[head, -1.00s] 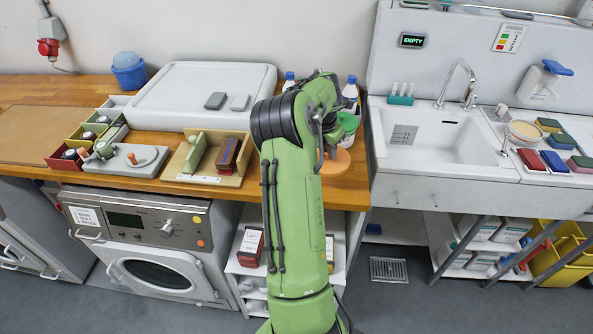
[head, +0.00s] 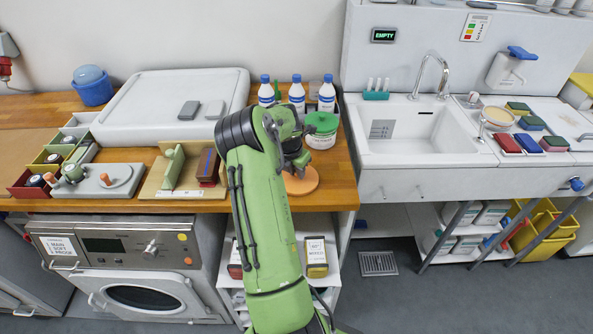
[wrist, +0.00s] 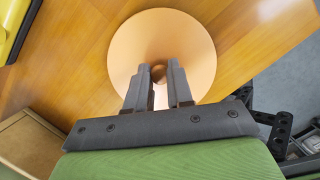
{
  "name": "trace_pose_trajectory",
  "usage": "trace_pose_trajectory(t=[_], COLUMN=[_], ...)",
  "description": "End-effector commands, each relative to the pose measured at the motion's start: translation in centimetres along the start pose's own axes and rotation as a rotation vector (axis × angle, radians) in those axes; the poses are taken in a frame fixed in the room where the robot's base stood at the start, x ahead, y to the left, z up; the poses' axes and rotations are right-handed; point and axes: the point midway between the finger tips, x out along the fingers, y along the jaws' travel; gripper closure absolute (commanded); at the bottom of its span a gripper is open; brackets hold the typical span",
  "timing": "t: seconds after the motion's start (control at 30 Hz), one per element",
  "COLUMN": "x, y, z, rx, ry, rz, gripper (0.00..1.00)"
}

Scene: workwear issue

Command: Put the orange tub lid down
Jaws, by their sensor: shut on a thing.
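The orange tub lid (head: 300,181) is a flat round disc at the front right of the wooden counter, partly hidden behind my arm in the head view. In the wrist view the lid (wrist: 190,40) fills the upper middle, with a small knob at its centre. My gripper (wrist: 159,72) is shut on that knob. The gripper (head: 297,165) also shows in the head view, just over the lid. The lid looks level and at or close above the counter; I cannot tell whether it touches.
A white tub with a green lid (head: 321,129) stands just behind, with several white bottles (head: 297,95) at the back. A wooden stand (head: 183,175) is to the left. The sink (head: 410,135) lies right of the counter's edge. Bare wood (head: 335,190) shows right of the lid.

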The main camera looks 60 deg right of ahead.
Motion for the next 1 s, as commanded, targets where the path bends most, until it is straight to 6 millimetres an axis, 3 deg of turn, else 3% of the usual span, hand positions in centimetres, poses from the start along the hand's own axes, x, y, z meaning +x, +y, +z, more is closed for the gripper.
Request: trace_pose_trajectory(t=[0.13,0.17,0.3,0.67,1.0], x=[0.4,0.3,0.3,-0.6,-9.1], y=[0.0,0.0,0.0,0.1,0.1], z=[-0.1,-0.1,-0.1,0.1,0.0], rx=[-0.001,-0.001,-0.001,-0.001,-0.002], ry=[0.000,0.000,0.001,-0.001,-0.002], rz=[0.000,0.000,0.000,0.002,0.005], gripper=[1.00,0.76,0.54,0.53,0.53])
